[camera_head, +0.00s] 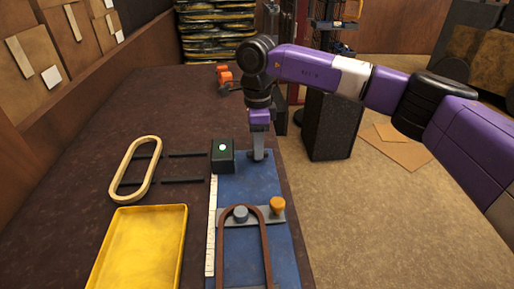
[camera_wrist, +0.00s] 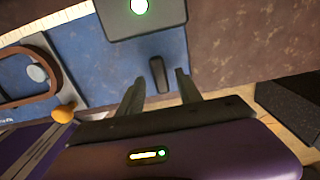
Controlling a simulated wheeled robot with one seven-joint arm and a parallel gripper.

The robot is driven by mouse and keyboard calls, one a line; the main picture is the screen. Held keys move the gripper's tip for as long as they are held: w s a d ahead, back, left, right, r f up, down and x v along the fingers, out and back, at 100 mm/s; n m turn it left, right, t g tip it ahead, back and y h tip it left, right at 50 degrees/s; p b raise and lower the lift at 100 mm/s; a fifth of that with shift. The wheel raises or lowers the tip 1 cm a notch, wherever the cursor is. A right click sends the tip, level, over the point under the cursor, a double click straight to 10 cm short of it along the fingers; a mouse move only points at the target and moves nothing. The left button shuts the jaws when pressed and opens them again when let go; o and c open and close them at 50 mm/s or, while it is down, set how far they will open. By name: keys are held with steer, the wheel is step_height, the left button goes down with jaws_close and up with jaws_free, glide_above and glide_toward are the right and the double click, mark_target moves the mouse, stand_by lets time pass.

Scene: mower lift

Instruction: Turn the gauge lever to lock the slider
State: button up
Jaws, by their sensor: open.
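My gripper (camera_head: 258,154) points down over the far end of the blue board (camera_head: 236,188). In the wrist view its two fingers (camera_wrist: 159,84) are open, with a short dark lever (camera_wrist: 158,75) showing between them. I cannot tell whether they touch it. In the head view my gripper largely hides the lever. A dark box with a lit green light (camera_head: 223,160) stands beside it; it also shows in the wrist view (camera_wrist: 142,20). Nearer on the board is a grey slider bar (camera_head: 247,216) with an orange knob (camera_head: 277,204) and a grey round knob (camera_head: 240,214).
A brown U-shaped loop (camera_head: 264,245) lies over the slider area, beside a white ruler strip (camera_head: 211,225). A yellow tray (camera_head: 140,250) and a pale oval ring (camera_head: 134,168) by black bars lie left. A black speaker-like box (camera_head: 332,125) stands on the floor right.

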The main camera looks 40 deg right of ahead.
steer(key=shift+f, duration=0.7)
jaws_close()
